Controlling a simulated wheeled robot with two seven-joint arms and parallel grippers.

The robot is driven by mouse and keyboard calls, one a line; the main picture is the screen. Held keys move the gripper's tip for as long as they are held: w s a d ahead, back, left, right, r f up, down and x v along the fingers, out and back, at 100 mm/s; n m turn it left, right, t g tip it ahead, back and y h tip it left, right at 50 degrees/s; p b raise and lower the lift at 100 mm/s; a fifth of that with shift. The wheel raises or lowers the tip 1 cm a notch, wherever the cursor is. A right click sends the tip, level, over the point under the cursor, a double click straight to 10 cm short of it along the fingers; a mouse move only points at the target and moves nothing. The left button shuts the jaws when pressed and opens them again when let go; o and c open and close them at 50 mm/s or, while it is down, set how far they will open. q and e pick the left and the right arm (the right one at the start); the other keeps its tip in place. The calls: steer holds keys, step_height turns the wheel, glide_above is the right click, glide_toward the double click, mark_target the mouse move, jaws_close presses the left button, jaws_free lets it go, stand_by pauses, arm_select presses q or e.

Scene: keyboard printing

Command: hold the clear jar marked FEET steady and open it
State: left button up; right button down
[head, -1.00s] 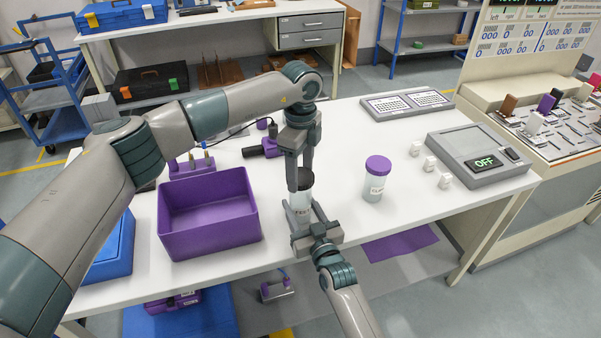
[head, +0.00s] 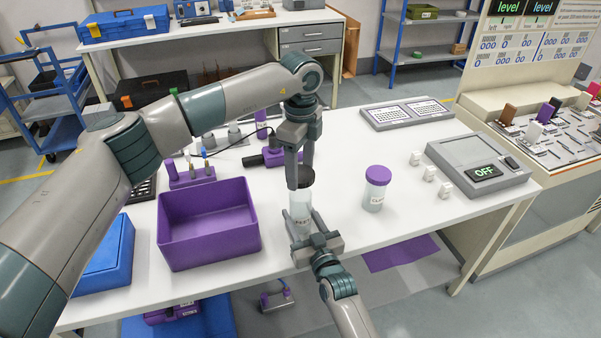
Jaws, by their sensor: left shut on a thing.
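The clear jar (head: 301,211) stands upright near the table's front edge; its small label is hard to read. My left gripper (head: 300,180) points down from above and is shut on the dark lid (head: 306,174). The lid is above the jar's body, in line with it; I cannot tell whether it is clear of the rim. My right gripper (head: 303,222) comes from the front, low down, with its fingers closed around the jar's body and partly hiding it.
A second jar with a purple lid (head: 376,190) stands to the right. A purple bin (head: 208,238) is to the left. Small white blocks (head: 430,173) and a grey device showing OFF (head: 480,165) are farther right. The tabletop between the two jars is clear.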

steer(key=c, duration=0.8)
jaws_free()
arm_select(q)
steer(key=shift+f+b, duration=0.85)
arm_select(e)
steer(key=v, duration=1.2)
